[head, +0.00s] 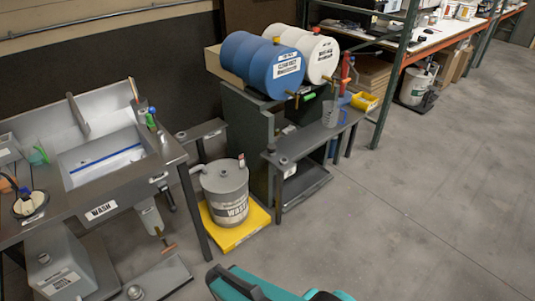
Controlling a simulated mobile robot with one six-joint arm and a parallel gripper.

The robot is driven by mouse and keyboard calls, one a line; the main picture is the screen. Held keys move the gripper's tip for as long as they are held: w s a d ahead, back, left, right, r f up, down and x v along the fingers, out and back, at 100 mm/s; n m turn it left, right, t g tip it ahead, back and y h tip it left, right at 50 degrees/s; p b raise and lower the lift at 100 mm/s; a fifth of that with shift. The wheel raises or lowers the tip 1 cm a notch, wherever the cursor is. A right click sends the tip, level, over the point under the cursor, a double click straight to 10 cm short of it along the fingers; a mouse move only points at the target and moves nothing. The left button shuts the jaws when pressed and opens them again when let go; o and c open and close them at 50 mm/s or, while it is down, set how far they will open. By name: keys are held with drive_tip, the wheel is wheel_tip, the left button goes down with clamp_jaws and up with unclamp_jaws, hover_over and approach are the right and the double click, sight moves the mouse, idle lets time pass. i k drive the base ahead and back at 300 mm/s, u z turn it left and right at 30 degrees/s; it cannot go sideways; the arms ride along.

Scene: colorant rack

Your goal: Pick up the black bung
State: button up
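I cannot make out a black bung for certain. A small dark round object (283,161) lies on the narrow grey bench (305,144) in front of the drums, but it is too small to identify. My gripper is not in view. A teal and black part of my own body shows at the bottom edge.
A blue drum (262,67) and a white drum (318,56) lie on a dark stand. A grey waste drum (225,190) stands on a yellow base (238,235). A wash sink bench (100,205) is at left. The floor at right is clear.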

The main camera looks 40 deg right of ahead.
sight(272, 148)
drive_tip(key=z, duration=0.35)
drive_tip(key=i, duration=1)
drive_tip(key=u, duration=0.3)
